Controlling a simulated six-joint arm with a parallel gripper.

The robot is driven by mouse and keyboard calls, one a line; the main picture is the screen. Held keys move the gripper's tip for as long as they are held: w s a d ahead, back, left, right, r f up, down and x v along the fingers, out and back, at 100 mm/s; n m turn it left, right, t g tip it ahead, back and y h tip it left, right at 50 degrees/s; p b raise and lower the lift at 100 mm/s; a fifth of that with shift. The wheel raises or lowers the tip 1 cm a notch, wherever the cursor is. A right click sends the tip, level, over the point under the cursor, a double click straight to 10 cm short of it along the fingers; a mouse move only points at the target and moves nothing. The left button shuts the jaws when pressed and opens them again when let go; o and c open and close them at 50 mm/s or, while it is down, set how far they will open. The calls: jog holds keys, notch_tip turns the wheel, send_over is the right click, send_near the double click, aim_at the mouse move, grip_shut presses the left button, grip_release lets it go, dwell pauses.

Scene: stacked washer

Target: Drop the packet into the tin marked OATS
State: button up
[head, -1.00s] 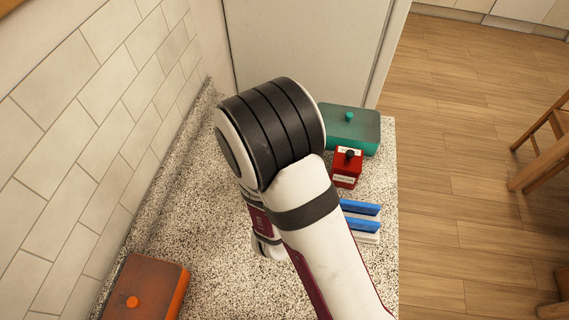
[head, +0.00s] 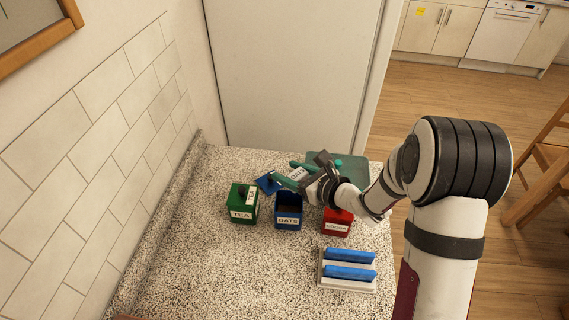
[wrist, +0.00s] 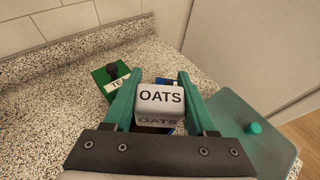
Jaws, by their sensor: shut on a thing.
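My gripper (head: 291,173) is shut on a small white packet marked OATS (wrist: 160,97), held between its teal fingers. The packet also shows in the head view (head: 297,173). The blue tin marked OATS (head: 288,213) stands upright and open on the counter. The packet is off the counter, just above the tin's mouth in the head picture; I cannot tell whether it is squarely over the opening. In the wrist view the packet hides most of the tin. A blue lid (head: 266,184) is behind and left of the tin.
A green tin marked TEA (head: 243,206) stands to the left, and a red tin (head: 336,223) to the right, partly behind my arm. A white rack with blue bars (head: 348,272) is in front. The left front counter is clear.

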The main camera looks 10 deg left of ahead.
jog(key=shift+f, duration=1.4)
jog(key=o, duration=1.4)
jog(key=shift+o, duration=0.2)
jog(key=v, duration=1.6)
jog(key=shift+f, duration=0.1)
